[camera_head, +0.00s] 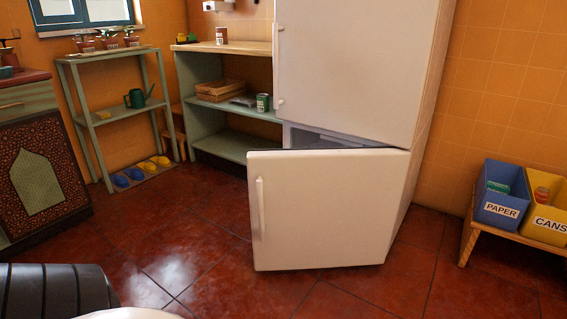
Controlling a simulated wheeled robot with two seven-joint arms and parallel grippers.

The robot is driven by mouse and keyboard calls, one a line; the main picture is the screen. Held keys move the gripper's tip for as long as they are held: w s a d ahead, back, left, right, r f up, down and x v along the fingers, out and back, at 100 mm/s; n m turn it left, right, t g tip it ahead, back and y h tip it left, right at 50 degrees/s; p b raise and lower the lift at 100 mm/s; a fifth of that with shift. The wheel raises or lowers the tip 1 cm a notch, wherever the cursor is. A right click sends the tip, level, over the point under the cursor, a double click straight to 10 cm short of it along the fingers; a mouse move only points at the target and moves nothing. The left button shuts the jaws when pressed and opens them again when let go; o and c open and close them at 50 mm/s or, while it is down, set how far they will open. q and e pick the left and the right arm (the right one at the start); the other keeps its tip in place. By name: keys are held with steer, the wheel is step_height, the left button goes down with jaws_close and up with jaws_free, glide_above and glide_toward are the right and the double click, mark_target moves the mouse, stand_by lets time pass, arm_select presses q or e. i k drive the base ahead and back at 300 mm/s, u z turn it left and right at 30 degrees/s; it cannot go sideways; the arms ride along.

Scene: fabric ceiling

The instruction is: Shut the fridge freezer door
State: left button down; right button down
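The white fridge freezer (345,60) stands against the orange tiled wall, its upper door shut. Its lower freezer door (330,205) is open and swung out toward me, with the hinge side at the right. A vertical white handle (259,208) is on the door's left part. A strip of the freezer interior (320,138) shows above the door's top edge; the rest is hidden behind the door. Neither of my grippers is in view.
Blue PAPER bin (501,212) and yellow CANS bin (545,228) sit on a low wooden bench at the right. Green shelves (228,145) stand left of the fridge, with a plant stand (112,112) farther left. The red tiled floor (190,250) before the door is clear.

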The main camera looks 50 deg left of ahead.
mark_target(310, 208)
steer(key=u, duration=0.55)
steer(key=i, duration=1.3)
steer(key=u, duration=0.8)
